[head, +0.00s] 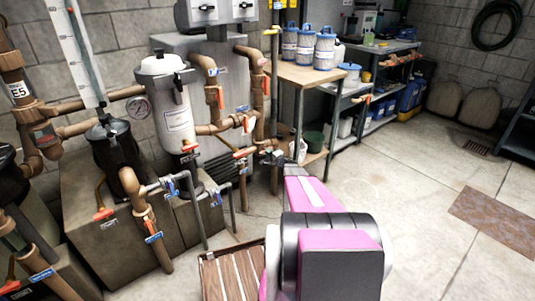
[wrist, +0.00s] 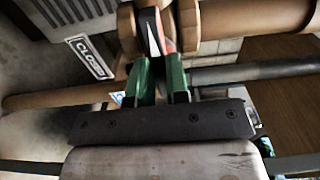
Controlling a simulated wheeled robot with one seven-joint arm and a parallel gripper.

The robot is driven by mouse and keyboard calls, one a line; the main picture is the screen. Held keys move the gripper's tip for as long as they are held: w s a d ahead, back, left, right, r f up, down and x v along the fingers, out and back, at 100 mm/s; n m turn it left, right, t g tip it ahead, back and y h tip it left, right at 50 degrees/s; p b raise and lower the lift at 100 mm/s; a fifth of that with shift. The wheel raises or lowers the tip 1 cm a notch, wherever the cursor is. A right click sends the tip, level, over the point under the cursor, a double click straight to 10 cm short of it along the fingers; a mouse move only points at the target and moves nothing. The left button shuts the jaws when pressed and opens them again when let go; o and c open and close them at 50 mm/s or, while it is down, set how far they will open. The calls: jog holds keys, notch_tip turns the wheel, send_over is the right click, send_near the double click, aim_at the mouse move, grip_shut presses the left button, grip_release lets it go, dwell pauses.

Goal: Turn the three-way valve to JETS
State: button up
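In the wrist view my gripper (wrist: 161,78) has two green fingers with a narrow gap between them. A dark, pointed lever with a pale stripe, seemingly the three-way valve's handle (wrist: 150,28), reaches down to between or just past the fingertips. An orange-red piece shows beside it. I cannot tell whether the fingers press on the lever.
Brown pipes (wrist: 255,18) run close by the gripper, with a dark pipe (wrist: 240,73) below. The white filter housing (head: 173,110) and other orange- and blue-handled valves stand to the left. A wooden-topped bench (head: 300,76) is behind. The floor (head: 400,220) at right is clear.

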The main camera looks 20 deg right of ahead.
grip_shut()
jog(key=n, duration=2.8)
jog(key=shift+n, duration=0.4)
jog(key=shift+m, duration=0.4)
jog(key=o, duration=0.9)
grip_release()
jog(key=shift+c, duration=0.2)
